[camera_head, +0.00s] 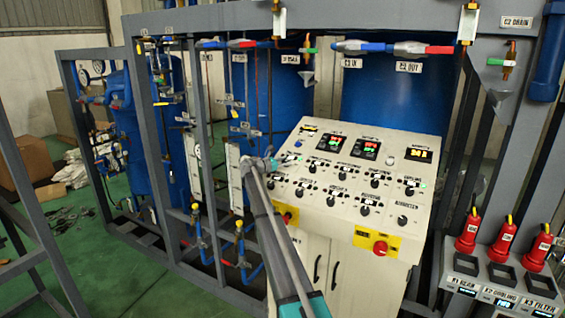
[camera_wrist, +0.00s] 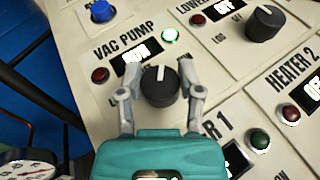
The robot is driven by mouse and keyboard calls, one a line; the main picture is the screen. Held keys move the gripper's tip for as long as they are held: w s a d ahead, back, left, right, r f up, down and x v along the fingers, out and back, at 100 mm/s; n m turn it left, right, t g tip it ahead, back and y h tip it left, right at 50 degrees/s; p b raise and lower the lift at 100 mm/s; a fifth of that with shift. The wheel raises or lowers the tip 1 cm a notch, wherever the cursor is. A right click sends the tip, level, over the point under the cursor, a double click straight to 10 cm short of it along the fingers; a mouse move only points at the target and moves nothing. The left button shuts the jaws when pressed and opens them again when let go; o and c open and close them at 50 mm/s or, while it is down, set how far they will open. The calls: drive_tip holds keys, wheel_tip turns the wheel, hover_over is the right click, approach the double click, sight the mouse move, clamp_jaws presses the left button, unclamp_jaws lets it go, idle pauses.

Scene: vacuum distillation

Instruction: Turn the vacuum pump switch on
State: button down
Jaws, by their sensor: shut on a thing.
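The vacuum pump switch (camera_wrist: 159,88) is a round black knob with a white pointer line, under the "VAC PUMP" label in the wrist view. Its pointer stands about upright in that picture. My gripper (camera_wrist: 158,74) has one finger on each side of the knob and is shut on it. Above the knob, a small display (camera_wrist: 137,54) appears to read "ON", and a green lamp (camera_wrist: 169,35) is lit. A red lamp (camera_wrist: 100,75) at the left looks dark. In the head view my gripper (camera_head: 258,164) reaches the panel's left edge and hides the switch.
The sloped control panel (camera_head: 330,205) carries several other knobs close by, including a "LOWER" knob (camera_wrist: 264,23) and "HEATER 2" controls. A red emergency button (camera_head: 380,247) sits on the cabinet's lower front. Frame posts and piping stand left of the panel.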

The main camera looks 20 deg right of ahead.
drive_tip(key=m+g, duration=0.3)
drive_tip(key=shift+w+d+g+p, duration=0.1)
drive_tip(key=shift+d+g+p, duration=0.05)
drive_tip(key=shift+g+p, duration=0.25)
drive_tip(key=shift+m+g+y, duration=0.3)
drive_tip(key=shift+m+g, duration=0.2)
drive_tip(key=shift+m, duration=0.1)
drive_tip(key=shift+s+f, duration=0.1)
drive_tip(key=shift+s, duration=0.15)
drive_tip(key=shift+c, duration=1.2)
unclamp_jaws()
drive_tip(key=shift+w, duration=0.1)
